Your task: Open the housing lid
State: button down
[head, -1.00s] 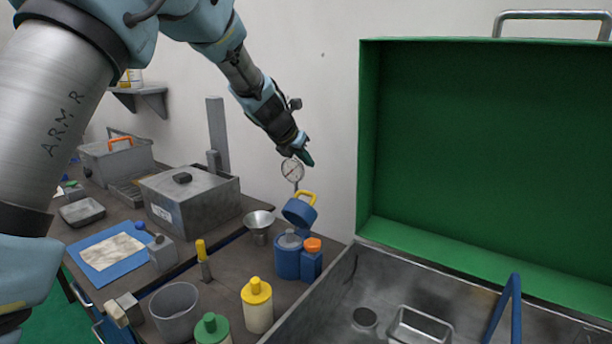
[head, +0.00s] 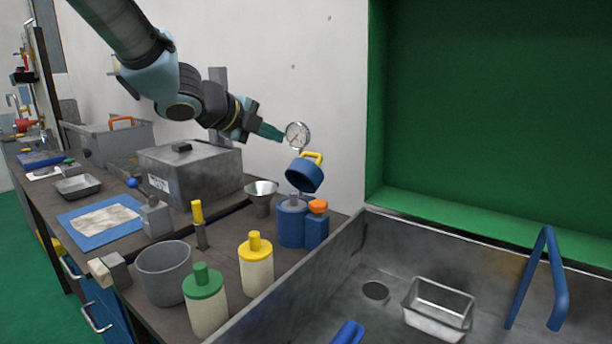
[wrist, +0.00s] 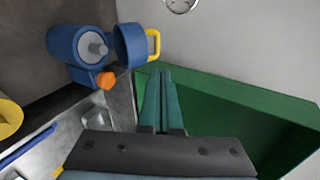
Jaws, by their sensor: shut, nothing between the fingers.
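The blue housing (head: 291,226) stands on the bench beside the sink, with a grey round part showing at its top. Its blue lid (head: 303,177) with a yellow handle (head: 314,157) is swung up and tilted, clear of the housing's top. In the wrist view the housing (wrist: 70,45) shows its open end, and the lid (wrist: 129,46) is beside it. My gripper (head: 282,137) is above and left of the lid, apart from it, by the dial gauge. Its green fingers (wrist: 161,75) are together and empty in the wrist view.
An orange-capped blue part (head: 318,225) adjoins the housing. A funnel (head: 261,194), bottles (head: 256,268) and a grey bin (head: 164,270) stand nearby. The large green panel (head: 480,120) rises at right behind the sink.

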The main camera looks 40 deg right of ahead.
jog(key=n, duration=0.1)
send_near(312, 154)
jog(key=shift+t, duration=0.3)
jog(key=x, duration=0.6)
jog(key=shift+s+d+f, duration=0.2)
jog(key=shift+d+f, duration=0.1)
jog(key=shift+d, duration=0.05)
jog(key=shift+r+p, duration=0.1)
jog(key=shift+p, duration=0.35)
